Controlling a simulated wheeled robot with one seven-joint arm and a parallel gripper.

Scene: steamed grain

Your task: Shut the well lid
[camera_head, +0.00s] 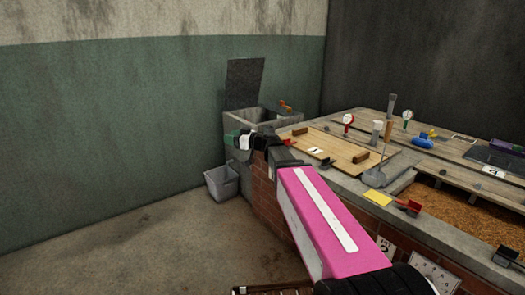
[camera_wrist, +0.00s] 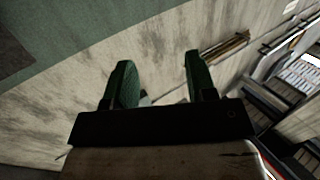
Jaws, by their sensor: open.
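The well lid (camera_head: 244,82) is a dark flat panel standing upright, open, at the back edge of the grey concrete well box (camera_head: 262,116). My gripper (camera_head: 232,139) is in front of the box's near left corner, lower than the raised lid, and overlaps the box in the head view. In the wrist view, my gripper (camera_wrist: 158,85) shows two green fingers spread apart with nothing between them. The wrist view faces a wall and does not show the lid clearly. Part of the well's front is hidden behind my gripper and wrist.
A grey bin (camera_head: 222,182) stands on the floor below my gripper. A wooden board (camera_head: 338,149) lies on the counter to the right of the well, near a metal scoop (camera_head: 375,177) and a yellow card (camera_head: 377,198). The floor at left is clear.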

